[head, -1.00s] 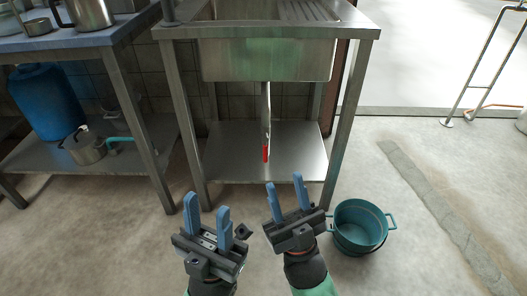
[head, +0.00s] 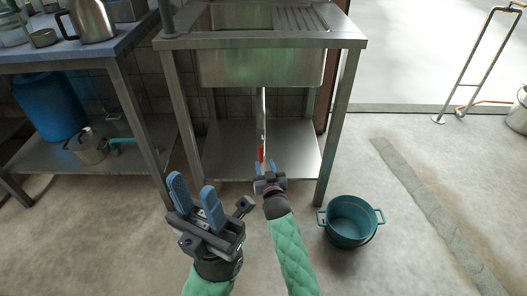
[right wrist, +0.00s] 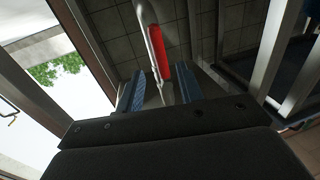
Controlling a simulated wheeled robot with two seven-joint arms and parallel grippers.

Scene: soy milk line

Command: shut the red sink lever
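The red lever (head: 261,153) hangs at the lower end of the metal pipe (head: 261,110) under the steel sink (head: 262,68). My right gripper (head: 271,168) reaches toward it, just below it in the head view. In the right wrist view the lever (right wrist: 158,55) shows as a long red handle beside a pale rod, in line with the gap between the two blue fingers. The right gripper is open, and I cannot tell whether a finger touches the lever. My left gripper (head: 193,187) is open and empty, in front of the sink's left leg.
The sink's lower shelf (head: 230,150) lies behind the lever, with legs on both sides. A teal pot (head: 350,220) stands on the floor at the right. A blue-topped table (head: 75,45) with kettle, blue barrel and small pot is at the left. Floor at the right is mostly clear.

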